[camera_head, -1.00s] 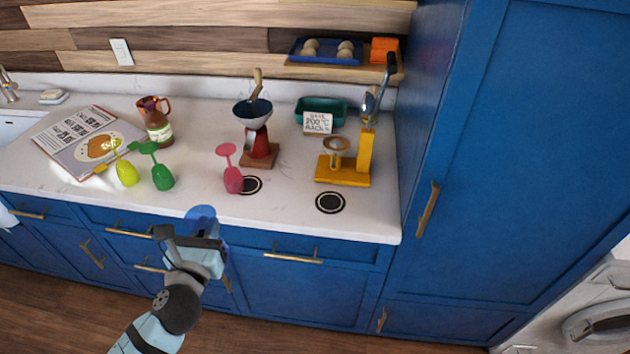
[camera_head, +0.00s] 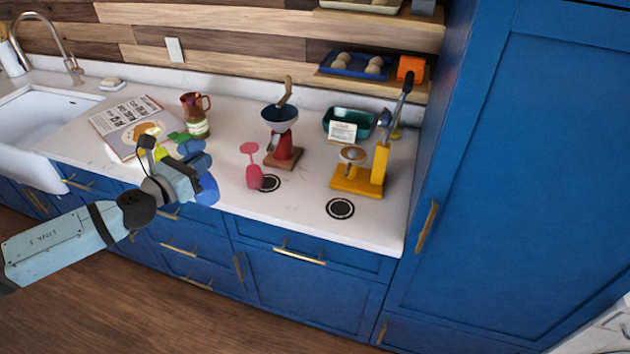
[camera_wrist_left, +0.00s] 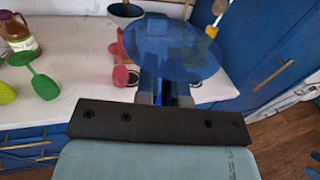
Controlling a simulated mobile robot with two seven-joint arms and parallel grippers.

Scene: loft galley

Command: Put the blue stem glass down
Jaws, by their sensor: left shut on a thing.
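My left gripper (camera_head: 184,178) is shut on the blue stem glass (camera_head: 207,189). In the head view, the glass is partly hidden by the gripper and overlaps the counter's front edge. In the left wrist view, the glass's translucent blue disc (camera_wrist_left: 172,42) spreads above the fingers (camera_wrist_left: 166,92), with the stem between them. Whether its lower end touches the counter cannot be told. The white counter (camera_head: 305,205) lies beyond. My right gripper is not in view.
A pink glass (camera_head: 253,178) stands upside down right of the gripper. A yellow-green glass (camera_head: 161,154) and a green glass (camera_wrist_left: 42,84) are to the left. Two black rings mark the counter, one (camera_head: 340,208) clear. A red grinder (camera_head: 284,152) and yellow press (camera_head: 360,181) stand behind.

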